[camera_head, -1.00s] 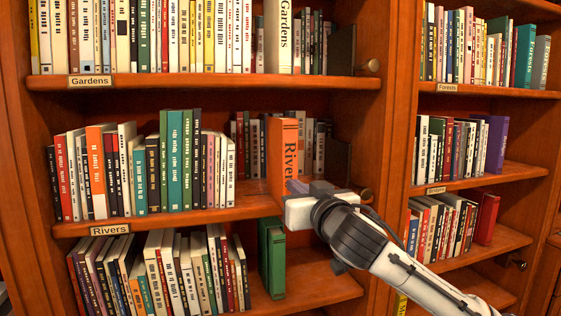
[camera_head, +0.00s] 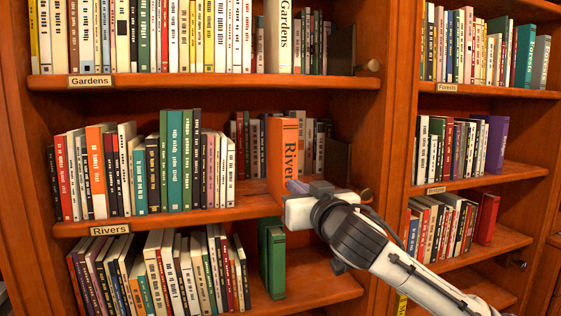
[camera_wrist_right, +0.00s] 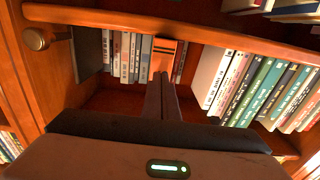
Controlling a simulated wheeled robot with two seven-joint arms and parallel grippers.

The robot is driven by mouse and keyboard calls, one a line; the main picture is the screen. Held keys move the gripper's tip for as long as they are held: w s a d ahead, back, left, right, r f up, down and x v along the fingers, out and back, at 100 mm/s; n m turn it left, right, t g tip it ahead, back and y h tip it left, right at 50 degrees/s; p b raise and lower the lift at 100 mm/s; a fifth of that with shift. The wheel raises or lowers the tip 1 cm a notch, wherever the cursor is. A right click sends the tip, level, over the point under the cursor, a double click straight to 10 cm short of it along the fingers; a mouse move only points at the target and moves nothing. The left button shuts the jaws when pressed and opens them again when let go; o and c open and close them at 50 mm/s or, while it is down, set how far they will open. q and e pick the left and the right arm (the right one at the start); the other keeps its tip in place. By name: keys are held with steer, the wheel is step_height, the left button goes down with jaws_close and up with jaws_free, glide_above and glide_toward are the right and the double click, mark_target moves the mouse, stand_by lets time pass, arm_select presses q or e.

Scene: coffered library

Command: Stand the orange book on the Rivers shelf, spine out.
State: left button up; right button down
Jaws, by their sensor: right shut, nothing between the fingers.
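The orange book (camera_head: 284,150), its spine lettered "River", stands upright on the shelf labelled Rivers (camera_head: 110,230), spine facing out, right of the main row of books. Behind it other books stand at the back of the shelf. My right gripper (camera_head: 295,190) is at the foot of its spine, and hides the lower spine. In the right wrist view the gripper's closed fingers (camera_wrist_right: 160,80) point at the orange book (camera_wrist_right: 164,56); they look shut with nothing between them. Whether they touch the spine I cannot tell. My left gripper is not in view.
A row of books (camera_head: 150,165) fills the left of this shelf, with a gap between it and the orange book. A dark bookend with a brass knob (camera_wrist_right: 35,39) stands to the right of the book. Green books (camera_head: 272,258) stand on the shelf below.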

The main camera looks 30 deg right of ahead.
steer(key=shift+w+d, duration=0.1)
steer(key=shift+w, duration=0.3)
steer(key=shift+p+x, duration=0.75)
steer(key=shift+x, duration=1.75)
steer(key=v, duration=0.6)
